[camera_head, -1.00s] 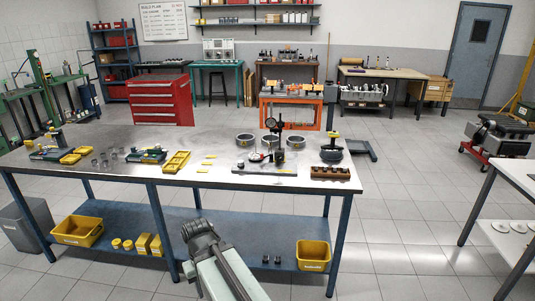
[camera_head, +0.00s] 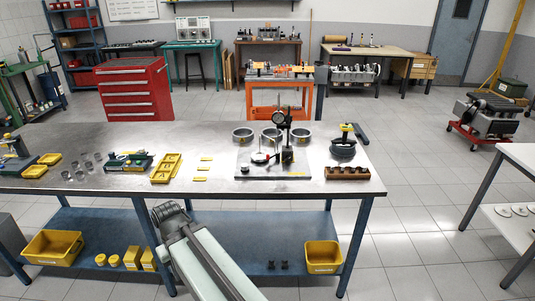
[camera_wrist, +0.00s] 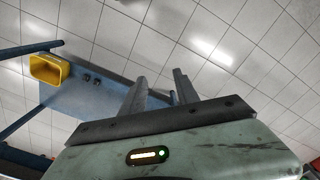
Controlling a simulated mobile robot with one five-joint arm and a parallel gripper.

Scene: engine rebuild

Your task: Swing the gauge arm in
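The gauge stand (camera_head: 287,153) is a dark upright post on a pale plate (camera_head: 250,172) on the steel bench. A round dial gauge (camera_head: 280,116) sits high at the post. Another small dial with a red mark (camera_head: 261,157) is low on the left of the post. Which piece is the swinging arm is too small to tell. My gripper (camera_wrist: 158,82) shows in the wrist view with its two dark fingers apart and nothing between them. It points over the floor and the bench's lower shelf, away from the gauge. My own arm is in front of the bench in the head view.
Metal rings (camera_head: 243,134) stand behind the gauge. A black part with a yellow top (camera_head: 343,149) and a brown block (camera_head: 347,173) are to its right. Yellow trays (camera_head: 166,168) lie left. The bench front edge lies between my arm and the gauge.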

